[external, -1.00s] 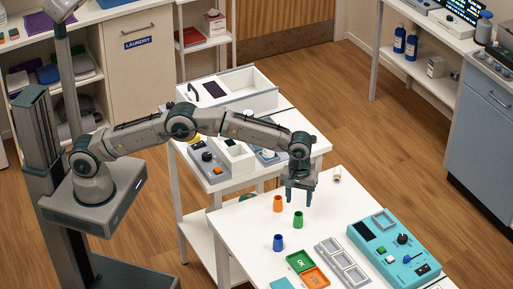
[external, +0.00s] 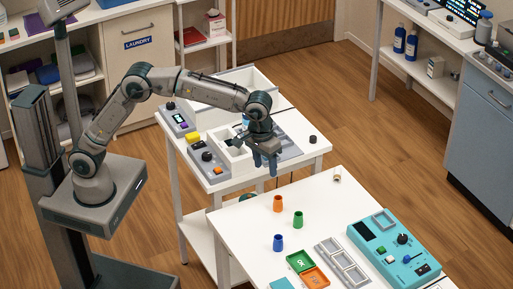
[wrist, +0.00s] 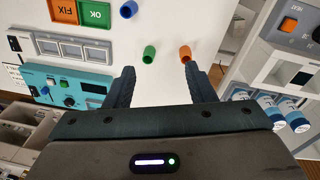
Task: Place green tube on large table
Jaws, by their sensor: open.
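The green tube (external: 298,220) stands upright on the large white table (external: 340,215), between an orange tube (external: 278,203) and a blue tube (external: 278,243). In the wrist view the green tube (wrist: 149,54) shows just beyond my fingertips, left of the orange tube (wrist: 185,54). The blue tube (wrist: 128,9) is at the top edge there. My gripper (external: 265,165) is open and empty, above the front right part of the smaller white table (external: 312,147), up and left of the tubes in the external view. In the wrist view my gripper (wrist: 159,70) has its fingers wide apart.
The large table also holds a green tray (external: 300,262), an orange tray (external: 315,277), a grey three-slot rack (external: 343,262) and a teal device (external: 395,250). Bare tabletop surrounds the tubes.

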